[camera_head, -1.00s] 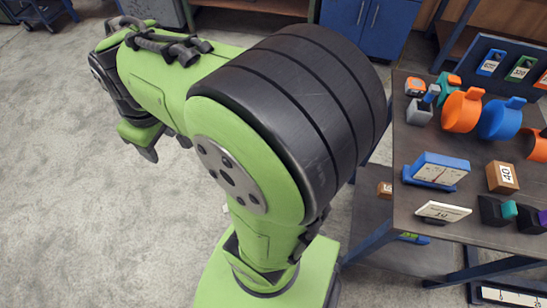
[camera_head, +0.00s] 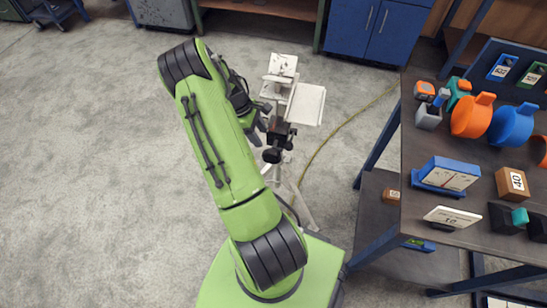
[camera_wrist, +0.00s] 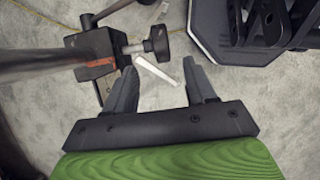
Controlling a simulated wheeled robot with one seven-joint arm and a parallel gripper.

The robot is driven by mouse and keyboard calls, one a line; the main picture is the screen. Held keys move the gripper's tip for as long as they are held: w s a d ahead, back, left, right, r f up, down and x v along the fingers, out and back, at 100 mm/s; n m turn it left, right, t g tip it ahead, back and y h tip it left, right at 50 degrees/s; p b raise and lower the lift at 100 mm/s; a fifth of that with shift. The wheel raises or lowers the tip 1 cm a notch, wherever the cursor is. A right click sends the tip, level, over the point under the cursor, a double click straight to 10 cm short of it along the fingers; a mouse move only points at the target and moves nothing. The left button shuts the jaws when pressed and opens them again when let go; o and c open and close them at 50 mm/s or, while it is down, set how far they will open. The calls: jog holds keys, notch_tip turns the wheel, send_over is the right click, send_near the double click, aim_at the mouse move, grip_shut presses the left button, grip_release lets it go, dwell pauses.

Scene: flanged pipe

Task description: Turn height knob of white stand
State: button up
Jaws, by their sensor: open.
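The white stand (camera_head: 306,104) stands on the floor beyond my base, with pale panels on top and splayed legs below. Its black clamp block (camera_wrist: 95,52) sits on the grey pole (camera_wrist: 40,62) in the wrist view. The black height knob (camera_wrist: 158,43) sticks out to the right of that block on a short metal shaft. My gripper (camera_wrist: 159,66) is open and empty. Its fingertips lie just below the knob in the wrist picture, one toward each side, with no clear contact. In the head view my gripper (camera_head: 259,126) is left of the stand, partly hidden by my arm.
A dark table (camera_head: 425,190) on the right holds orange and blue clamps (camera_head: 511,124), a blue-framed gauge (camera_head: 447,174) and a numbered wooden block (camera_head: 512,183). Blue cabinets (camera_head: 372,28) stand at the back. A yellowish cable (camera_head: 340,128) lies on the floor. The left floor is clear.

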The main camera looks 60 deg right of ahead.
aim_at(273, 157)
jog(key=b+x, duration=0.3)
jog(key=x, duration=1)
jog(key=shift+f+b, duration=0.15)
jog(key=shift+b, duration=0.2)
jog(key=c, duration=1)
jog(key=shift+o, duration=0.2)
jog(key=shift+s+t+p, duration=0.1)
jog(key=shift+t+p, duration=0.2)
jog(key=shift+t, duration=0.4)
jog(key=shift+t+y, duration=0.4)
jog(key=shift+t, duration=0.4)
jog(key=o, duration=1)
jog(key=shift+c, duration=0.2)
